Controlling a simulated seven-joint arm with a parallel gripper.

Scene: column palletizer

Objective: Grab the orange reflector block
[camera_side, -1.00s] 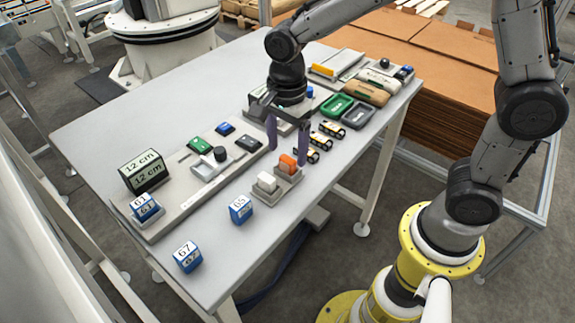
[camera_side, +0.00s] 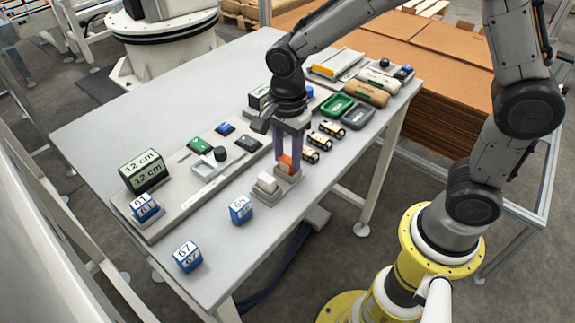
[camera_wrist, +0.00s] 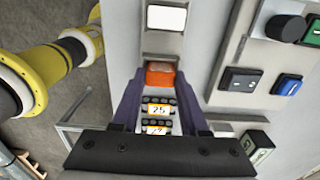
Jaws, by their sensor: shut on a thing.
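The orange reflector block (camera_side: 285,164) sits in its grey holder (camera_side: 291,181) near the front edge of the table. My gripper (camera_side: 288,165) points down over it, with its two purple fingers shut on the block's sides. In the wrist view the orange block (camera_wrist: 160,75) lies between the fingertips of my gripper (camera_wrist: 160,78). The fingers partly hide the block in the side view. I cannot tell any gap between the block and its holder.
Blue numbered blocks (camera_side: 241,209) stand toward the front left. A grey panel with switches (camera_side: 205,170) lies to the left.

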